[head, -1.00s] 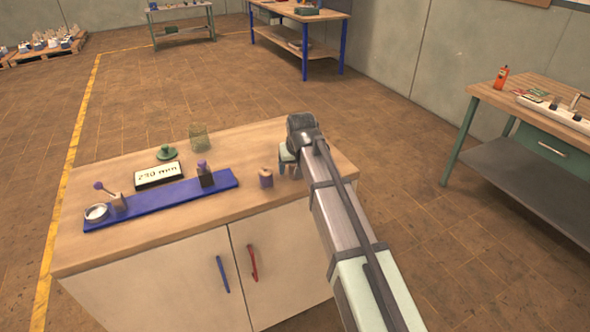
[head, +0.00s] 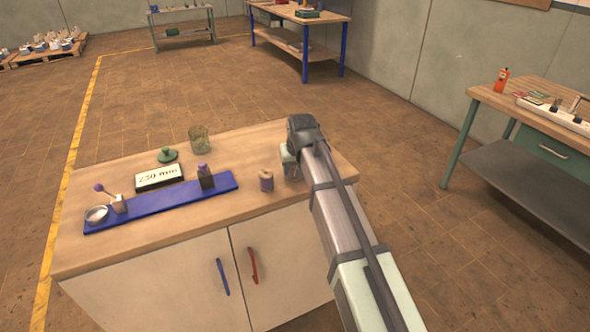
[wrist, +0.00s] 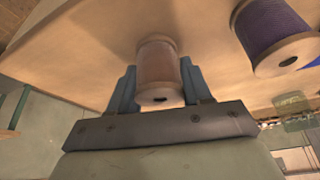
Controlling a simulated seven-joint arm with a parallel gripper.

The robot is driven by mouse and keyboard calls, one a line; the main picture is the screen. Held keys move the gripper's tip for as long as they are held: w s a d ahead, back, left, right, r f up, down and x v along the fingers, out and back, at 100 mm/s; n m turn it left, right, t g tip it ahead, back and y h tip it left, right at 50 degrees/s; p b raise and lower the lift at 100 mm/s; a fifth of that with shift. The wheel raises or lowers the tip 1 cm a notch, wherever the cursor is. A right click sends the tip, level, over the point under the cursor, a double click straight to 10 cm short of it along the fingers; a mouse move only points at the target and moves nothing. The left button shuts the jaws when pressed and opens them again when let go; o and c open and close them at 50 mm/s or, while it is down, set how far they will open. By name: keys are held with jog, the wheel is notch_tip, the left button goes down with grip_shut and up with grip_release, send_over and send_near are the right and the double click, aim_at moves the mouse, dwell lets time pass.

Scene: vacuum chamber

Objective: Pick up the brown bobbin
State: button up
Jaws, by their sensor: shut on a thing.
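The brown bobbin (wrist: 158,68), with pale wooden ends, sits between the two blue-grey fingers of my gripper (wrist: 160,82) in the wrist view. The fingers are shut on its sides, and it lies over the wooden worktop. I cannot tell whether it still touches the top. In the head view my gripper (head: 290,166) is low at the right end of the cabinet top, and I cannot make out the brown bobbin there. A purple bobbin (head: 266,181) stands just left of my gripper; it also shows at the upper right of the wrist view (wrist: 268,28).
The cabinet top (head: 215,225) also bears a blue strip (head: 150,209) with a small dish, a lever and a dark purple-topped piece. A display (head: 158,177), a green lid-like object (head: 167,155) and a glass jar (head: 199,140) stand behind it. The front of the top is clear.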

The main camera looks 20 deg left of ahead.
notch_tip(320, 180, up, 9)
jog(key=shift+w+a+r, duration=0.2)
jog(key=shift+w+r, duration=0.05)
jog(key=shift+r, duration=0.15)
jog(key=s+d+f, duration=0.1)
jog(key=d, duration=0.1)
jog(key=s+d+f, duration=0.1)
jog(key=d+f, duration=0.1)
jog(key=d, duration=0.1)
jog(key=s+d+f, duration=0.1)
jog(key=s+d, duration=0.1)
jog(key=shift+s+d+f, duration=0.1)
jog(key=shift+d+f, duration=0.2)
jog(key=shift+f, duration=0.05)
jog(key=d+f+m+h, duration=0.1)
jog(key=d+f+m, duration=0.2)
jog(key=d, duration=1.5)
jog(key=d+f+m+h, duration=0.1)
jog(key=d+f+m, duration=0.2)
jog(key=d, duration=1.5)
notch_tip(320, 180, down, 4)
jog(key=shift+s+f+t, duration=0.2)
jog(key=shift+s+t, duration=0.1)
jog(key=shift+s, duration=0.15)
